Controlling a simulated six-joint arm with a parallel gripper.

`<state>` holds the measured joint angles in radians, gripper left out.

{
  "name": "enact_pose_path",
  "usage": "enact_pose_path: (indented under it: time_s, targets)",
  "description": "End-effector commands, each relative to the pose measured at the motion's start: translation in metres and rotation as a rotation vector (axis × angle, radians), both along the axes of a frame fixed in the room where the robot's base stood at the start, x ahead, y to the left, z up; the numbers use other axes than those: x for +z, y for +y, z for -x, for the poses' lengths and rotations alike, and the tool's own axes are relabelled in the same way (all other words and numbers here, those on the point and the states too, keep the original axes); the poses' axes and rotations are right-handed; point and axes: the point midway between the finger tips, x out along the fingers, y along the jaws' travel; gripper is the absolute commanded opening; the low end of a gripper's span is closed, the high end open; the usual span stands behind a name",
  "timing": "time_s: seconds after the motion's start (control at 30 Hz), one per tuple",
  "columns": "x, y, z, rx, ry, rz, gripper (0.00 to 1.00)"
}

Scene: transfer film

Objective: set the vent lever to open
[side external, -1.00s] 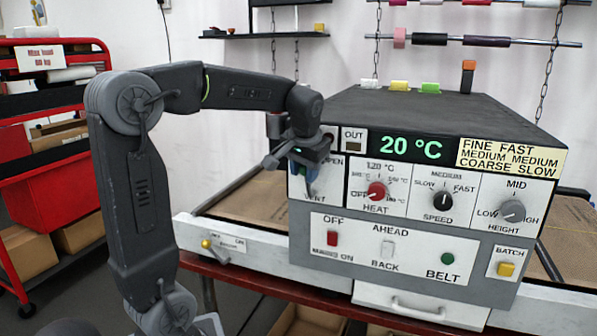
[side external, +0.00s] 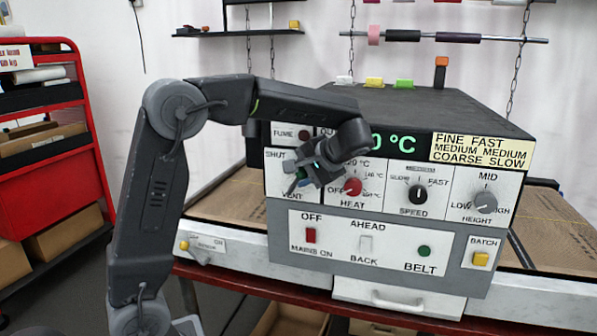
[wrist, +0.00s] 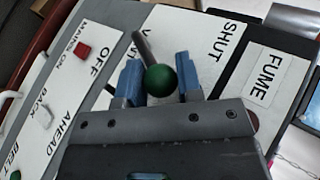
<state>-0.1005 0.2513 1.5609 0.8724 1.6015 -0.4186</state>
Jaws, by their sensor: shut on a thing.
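The vent lever, a grey rod with a green ball knob (wrist: 161,80), stands on the white vent panel (wrist: 205,75). My gripper (wrist: 159,76) has its two blue fingers on either side of the knob and is shut on it. In the wrist view the rod runs from the upper left down to the knob, away from the SHUT label (wrist: 229,42). In the side view my gripper (side external: 296,182) is over the right part of the vent panel (side external: 278,170). It hides the OPEN label and most of the lever there.
The red heat knob (side external: 352,187) is close to the right of my gripper. The speed knob (side external: 417,194) and height knob (side external: 485,202) are farther right. The red mains switch (side external: 310,235) is below. A fume panel (side external: 291,134) is above.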

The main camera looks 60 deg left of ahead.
Motion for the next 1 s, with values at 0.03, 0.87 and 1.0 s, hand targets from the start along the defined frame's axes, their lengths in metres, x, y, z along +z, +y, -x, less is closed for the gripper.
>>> enact_pose_path:
  time_s: [0.03, 0.87, 1.0]
  targets:
    - [0.0000, 0.0004, 0.0006, 0.003, 0.012, -0.010, 0.00]
    - [-0.0008, -0.0003, -0.0002, 0.002, 0.024, -0.022, 0.58]
    - [-0.0009, -0.0006, -0.0004, 0.001, 0.023, -0.021, 0.58]
